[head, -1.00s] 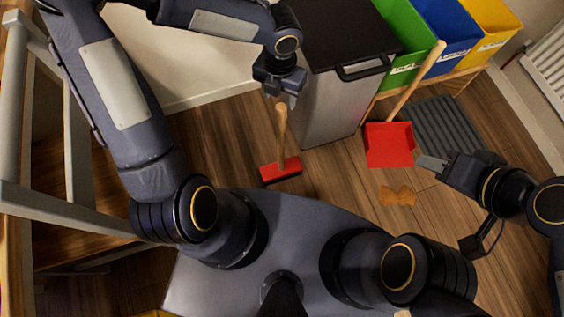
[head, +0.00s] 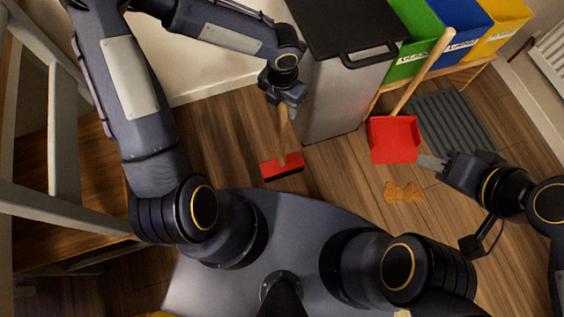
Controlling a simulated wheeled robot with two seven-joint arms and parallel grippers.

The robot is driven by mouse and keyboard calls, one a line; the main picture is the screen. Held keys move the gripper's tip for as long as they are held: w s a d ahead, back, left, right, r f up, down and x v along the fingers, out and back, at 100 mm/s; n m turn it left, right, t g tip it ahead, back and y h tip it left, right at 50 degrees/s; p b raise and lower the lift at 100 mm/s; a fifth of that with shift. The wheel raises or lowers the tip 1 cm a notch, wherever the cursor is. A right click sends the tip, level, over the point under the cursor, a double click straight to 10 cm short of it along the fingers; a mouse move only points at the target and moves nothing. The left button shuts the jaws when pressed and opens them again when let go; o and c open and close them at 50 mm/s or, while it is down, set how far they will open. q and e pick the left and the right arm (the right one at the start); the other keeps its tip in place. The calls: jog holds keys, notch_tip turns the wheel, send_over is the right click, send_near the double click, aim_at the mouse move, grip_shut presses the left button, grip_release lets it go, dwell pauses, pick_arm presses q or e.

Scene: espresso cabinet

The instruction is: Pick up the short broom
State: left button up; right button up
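The short broom has a red head (head: 282,166) on the wooden floor and a light wooden handle (head: 283,138) that points up. My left gripper (head: 288,107) is at the upper end of this handle and hides its tip. I cannot tell whether its fingers are closed on the handle or only around or beside it. My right gripper (head: 432,163) is far to the right, beside the red dustpan (head: 394,140), with no object visible in it. Its fingers show as one flat grey piece, so its opening is unclear.
A grey bin with a black lid (head: 345,25) stands just right of the broom. Green (head: 412,50), blue (head: 458,28) and yellow (head: 502,22) bins stand behind the dustpan's long handle. A brown spill (head: 403,191) and a grey mat (head: 450,122) are on the floor.

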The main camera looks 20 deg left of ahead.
pick_arm(q)
grip_shut()
dwell(1.3)
